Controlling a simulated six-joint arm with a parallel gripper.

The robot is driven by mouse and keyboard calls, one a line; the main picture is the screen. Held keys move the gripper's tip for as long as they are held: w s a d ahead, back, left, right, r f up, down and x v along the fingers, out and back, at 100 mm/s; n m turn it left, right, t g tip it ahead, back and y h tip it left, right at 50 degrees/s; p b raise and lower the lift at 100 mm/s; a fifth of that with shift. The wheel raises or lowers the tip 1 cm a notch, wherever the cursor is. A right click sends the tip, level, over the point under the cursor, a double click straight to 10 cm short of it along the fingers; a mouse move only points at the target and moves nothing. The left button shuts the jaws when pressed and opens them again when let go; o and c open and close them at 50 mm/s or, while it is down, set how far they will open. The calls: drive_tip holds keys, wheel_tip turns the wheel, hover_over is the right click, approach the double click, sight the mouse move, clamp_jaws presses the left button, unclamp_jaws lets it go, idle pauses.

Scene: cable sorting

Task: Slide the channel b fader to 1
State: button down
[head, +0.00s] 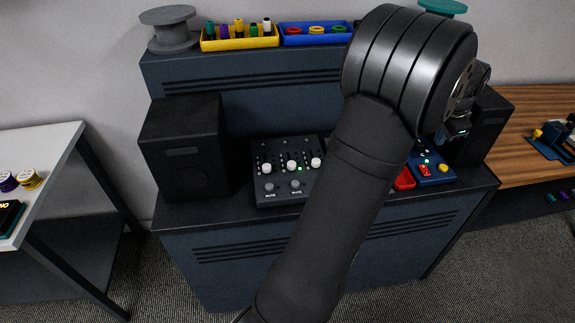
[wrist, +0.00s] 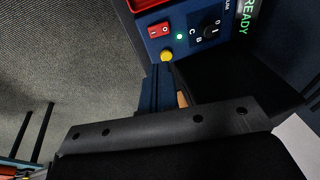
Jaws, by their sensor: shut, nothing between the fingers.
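The black fader mixer (head: 284,198) sits on the dark cabinet top, left of my arm in the head view. It has three white fader caps: left (head: 267,168), middle (head: 291,165) and right (head: 316,162). The channel letters and scale marks are too small to read. My forearm passes close to the mixer's right side and may cover part of it. My gripper (head: 443,137) is shut and empty, partly hidden behind my wrist, above the blue control box at the right. The mixer does not show in the wrist view.
The blue control box (head: 438,180) has a red switch (wrist: 158,29), a yellow button (wrist: 167,55) and a black dial (wrist: 211,33). Black speakers stand at left (head: 185,150) and right (head: 490,125). Yellow (head: 240,43) and blue (head: 315,40) trays sit on the upper shelf.

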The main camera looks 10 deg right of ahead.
drive_tip(key=c, duration=2.1)
unclamp_jaws()
drive_tip(key=o, duration=0.3)
drive_tip(key=shift+w+a, duration=0.15)
drive_tip(key=shift+a, duration=0.05)
drive_tip(key=o, duration=0.6)
drive_tip(key=w+a, duration=0.1)
drive_tip(key=w+a+n, duration=0.1)
drive_tip(key=a, duration=0.1)
drive_tip(key=w+a+n, duration=0.1)
drive_tip(key=shift+w+a+r+y, duration=0.1)
drive_tip(key=shift+a+r+y, duration=0.2)
drive_tip(key=shift+a+r, duration=0.05)
drive_tip(key=shift+o, duration=0.2)
wheel_tip(320, 180, up, 3)
drive_tip(key=n+g+y, duration=0.2)
drive_tip(key=n, duration=1.2)
hover_over(292, 163)
wheel_tip(292, 163, down, 17)
drive_tip(key=shift+r, duration=0.15)
drive_tip(key=shift+c, duration=0.2)
